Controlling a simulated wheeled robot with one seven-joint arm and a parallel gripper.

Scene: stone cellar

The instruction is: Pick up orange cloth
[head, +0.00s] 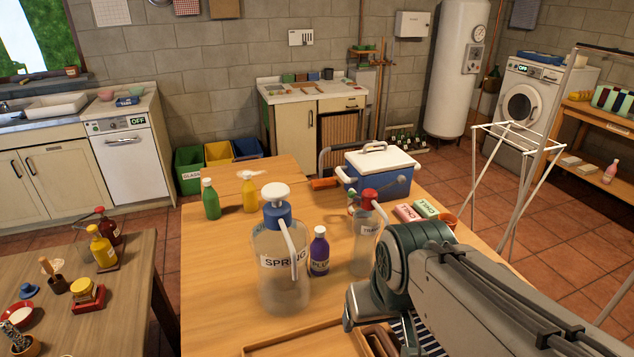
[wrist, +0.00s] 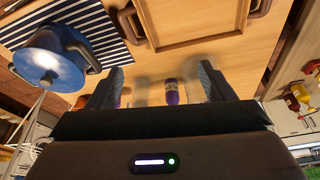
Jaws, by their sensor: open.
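No orange cloth shows clearly in either view. A small flat orange thing (head: 325,184) lies at the far side of the wooden table, left of the blue cooler; I cannot tell whether it is cloth. My gripper (wrist: 160,84) shows in the wrist view with its two dark fingers wide apart and nothing held between them. It is over the table, with blurred bottles beyond the fingers. In the head view my arm covers the table's near right part, and the fingers cannot be made out.
A large clear pump bottle (head: 282,270), a purple bottle (head: 319,252) and a red-topped clear bottle (head: 366,240) stand mid-table. The blue cooler (head: 378,178) stands behind. A wooden tray (head: 290,346) lies at the near edge.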

